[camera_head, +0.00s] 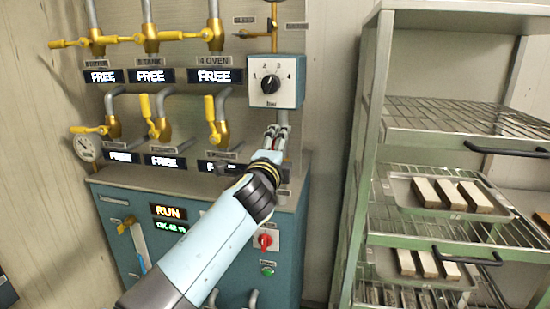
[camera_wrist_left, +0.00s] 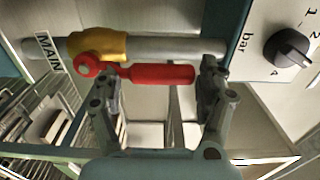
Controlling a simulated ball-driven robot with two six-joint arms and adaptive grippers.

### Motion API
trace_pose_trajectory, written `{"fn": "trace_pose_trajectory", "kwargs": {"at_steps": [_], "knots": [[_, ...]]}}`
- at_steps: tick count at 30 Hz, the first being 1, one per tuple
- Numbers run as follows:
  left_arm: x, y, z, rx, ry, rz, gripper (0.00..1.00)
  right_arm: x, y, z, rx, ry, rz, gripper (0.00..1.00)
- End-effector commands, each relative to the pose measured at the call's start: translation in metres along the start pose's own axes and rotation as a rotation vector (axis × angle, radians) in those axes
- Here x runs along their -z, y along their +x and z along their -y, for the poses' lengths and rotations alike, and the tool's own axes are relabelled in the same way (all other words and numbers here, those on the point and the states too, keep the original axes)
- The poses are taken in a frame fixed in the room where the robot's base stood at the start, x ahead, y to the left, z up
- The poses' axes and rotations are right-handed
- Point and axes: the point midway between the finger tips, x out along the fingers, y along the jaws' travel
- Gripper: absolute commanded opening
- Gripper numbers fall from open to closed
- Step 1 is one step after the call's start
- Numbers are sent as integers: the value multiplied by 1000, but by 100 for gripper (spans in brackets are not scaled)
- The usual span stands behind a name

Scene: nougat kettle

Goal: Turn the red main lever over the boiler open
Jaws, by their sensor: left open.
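The red main lever (camera_wrist_left: 155,73) shows in the left wrist view, hinged on a yellow valve body (camera_wrist_left: 98,46). Its handle lies roughly along the grey pipe (camera_wrist_left: 180,48), beside a tag reading MAIN (camera_wrist_left: 49,53). My left gripper (camera_wrist_left: 161,78) is open, with one finger near the hinge end and the other just past the handle's free end. I cannot tell whether either finger touches the lever. In the head view my left gripper (camera_head: 277,134) is in front of the boiler panel below the bar dial and mostly hides the lever. My right gripper is not in view.
The bar selector dial (camera_head: 270,84) sits just above my gripper; its knob also shows in the wrist view (camera_wrist_left: 290,50). Several yellow-handled valves (camera_head: 215,120) are to the left. A red switch (camera_head: 264,241) is below. A rack (camera_head: 362,170) with trays stands at right.

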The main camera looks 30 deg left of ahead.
Motion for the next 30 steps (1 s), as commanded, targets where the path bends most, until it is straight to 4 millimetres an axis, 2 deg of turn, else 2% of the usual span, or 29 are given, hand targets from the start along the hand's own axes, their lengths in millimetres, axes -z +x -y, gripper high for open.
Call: {"fn": "trace_pose_trajectory", "kwargs": {"at_steps": [9,15,21,30], "knots": [[0,-66,-2,-3,-3,0,75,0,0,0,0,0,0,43],[1,-101,-2,-3,-2,0,75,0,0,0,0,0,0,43],[1,-114,-1,-2,0,0,75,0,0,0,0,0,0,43],[1,-114,-1,-1,0,0,75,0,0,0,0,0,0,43]]}}
